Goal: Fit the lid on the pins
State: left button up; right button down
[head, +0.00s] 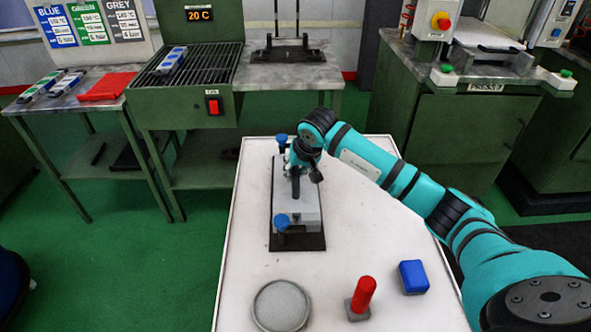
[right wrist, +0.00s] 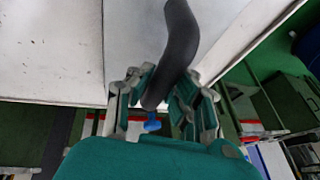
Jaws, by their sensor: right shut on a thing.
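A grey lid or block (head: 307,205) with a black handle lies over a black base plate (head: 315,242) on the white table. I cannot tell whether it is seated or a little raised. Blue knobs stand at its near end (head: 282,220) and far end (head: 282,139). My right gripper (head: 303,164) is over its far half. In the right wrist view the gripper (right wrist: 160,98) is shut on the curved black handle (right wrist: 181,40). The pins are hidden. My left gripper is not in view.
On the white table (head: 250,285) are a round grey dish (head: 281,306), a red-handled tool (head: 363,296) and a blue block (head: 413,277). Behind stand a green grill bench (head: 185,100) and a press cabinet (head: 455,135). The table's left strip is clear.

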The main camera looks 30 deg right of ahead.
jog(key=shift+w+r, duration=0.1)
jog(key=shift+r, duration=0.05)
jog(key=c, duration=1.7)
grip_release()
jog(key=shift+f, duration=0.25)
jog(key=shift+c, duration=0.2)
jog(key=o, duration=0.5)
jog(key=shift+r, duration=0.1)
jog(key=shift+c, duration=0.2)
jog(key=shift+r, duration=0.2)
jog(key=shift+s+r, duration=0.25)
jog(key=shift+r, duration=0.05)
jog(key=v, duration=1.1)
jog(key=shift+b, duration=0.35)
jog(key=shift+s+r, duration=0.15)
